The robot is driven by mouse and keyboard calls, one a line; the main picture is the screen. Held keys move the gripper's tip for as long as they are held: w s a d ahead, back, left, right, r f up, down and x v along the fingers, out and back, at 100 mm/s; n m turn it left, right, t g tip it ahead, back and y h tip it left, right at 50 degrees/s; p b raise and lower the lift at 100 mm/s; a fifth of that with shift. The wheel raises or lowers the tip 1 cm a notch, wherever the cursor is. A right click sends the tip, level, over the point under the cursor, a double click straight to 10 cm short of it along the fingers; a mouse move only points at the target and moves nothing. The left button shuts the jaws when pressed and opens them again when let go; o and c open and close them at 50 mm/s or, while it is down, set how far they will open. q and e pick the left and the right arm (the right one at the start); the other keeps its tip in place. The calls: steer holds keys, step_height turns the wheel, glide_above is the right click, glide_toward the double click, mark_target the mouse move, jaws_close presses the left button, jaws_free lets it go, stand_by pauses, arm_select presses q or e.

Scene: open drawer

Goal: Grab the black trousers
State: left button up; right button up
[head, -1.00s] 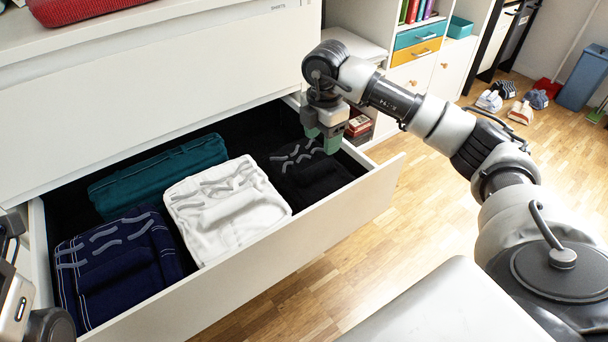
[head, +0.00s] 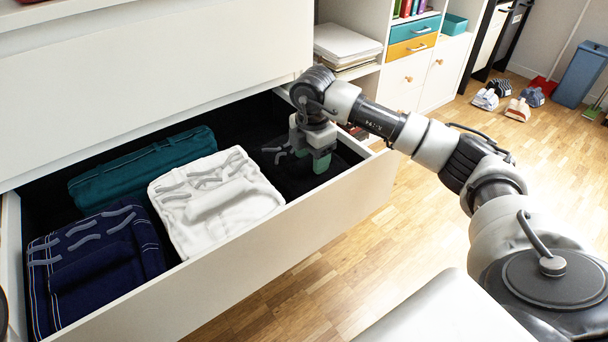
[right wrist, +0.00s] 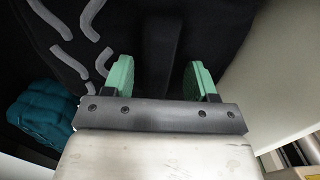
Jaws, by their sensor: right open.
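The black trousers (head: 291,182) lie folded in the right end of the open drawer, with grey wavy marks on top. They are partly hidden by my right gripper (head: 311,158), which points down over them. In the right wrist view the trousers (right wrist: 160,35) fill much of the picture, beyond the green fingertips of the right gripper (right wrist: 160,78). The fingers are apart, with nothing clearly held between them. I cannot tell whether the tips touch the cloth. My left gripper is not in view.
The drawer's front wall (head: 240,262) runs close beside the trousers. White folded clothing (head: 215,205) lies to their left, with a teal folded item (head: 140,168) and navy trousers (head: 95,265) farther left. A shelf unit (head: 440,75) stands behind on the right.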

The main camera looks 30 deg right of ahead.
jaws_close()
steer(key=shift+r, duration=0.1)
stand_by(0.4)
